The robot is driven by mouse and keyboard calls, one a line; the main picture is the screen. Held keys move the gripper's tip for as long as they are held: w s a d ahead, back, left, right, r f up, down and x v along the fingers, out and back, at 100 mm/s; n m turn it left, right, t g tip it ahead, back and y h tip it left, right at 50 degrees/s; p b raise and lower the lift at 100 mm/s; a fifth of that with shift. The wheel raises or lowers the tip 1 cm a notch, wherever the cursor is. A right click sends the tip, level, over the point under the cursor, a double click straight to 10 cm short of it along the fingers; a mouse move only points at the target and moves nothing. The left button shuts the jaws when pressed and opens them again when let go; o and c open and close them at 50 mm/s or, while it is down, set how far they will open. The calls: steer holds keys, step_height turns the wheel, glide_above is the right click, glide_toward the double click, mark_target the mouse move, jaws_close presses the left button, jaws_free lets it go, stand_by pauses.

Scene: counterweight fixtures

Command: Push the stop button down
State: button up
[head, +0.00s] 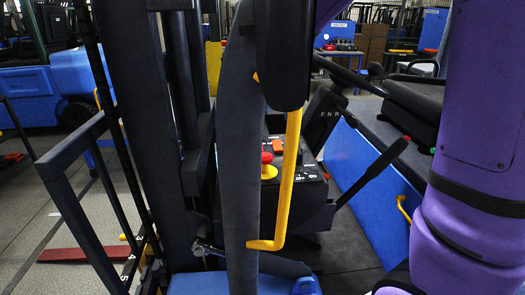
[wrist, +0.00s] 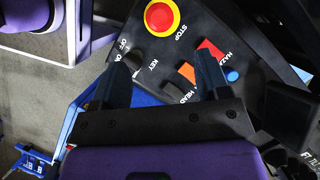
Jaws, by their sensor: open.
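The stop button is a round red cap on a yellow base. It shows in the wrist view (wrist: 160,16) at the top edge, beside the word STOP on a dark panel (wrist: 135,22). In the head view the stop button (head: 267,170) sits on the dark control box, partly hidden by a grey post. My gripper (wrist: 162,65) is open and empty in the wrist view. Its two dark fingers lie over the lower part of the panel, with the button above and between them in the picture. I cannot tell the height of the fingers over the panel. I cannot make out my fingertips in the head view.
In the head view a yellow grab bar (head: 289,180) and the grey post (head: 239,150) stand before the box. A lever (head: 375,170) rises to its right.

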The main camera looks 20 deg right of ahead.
mark_target(265, 154)
steer(key=x, duration=1)
steer(key=shift+s+a+f, duration=0.1)
steer(key=shift+f, duration=0.2)
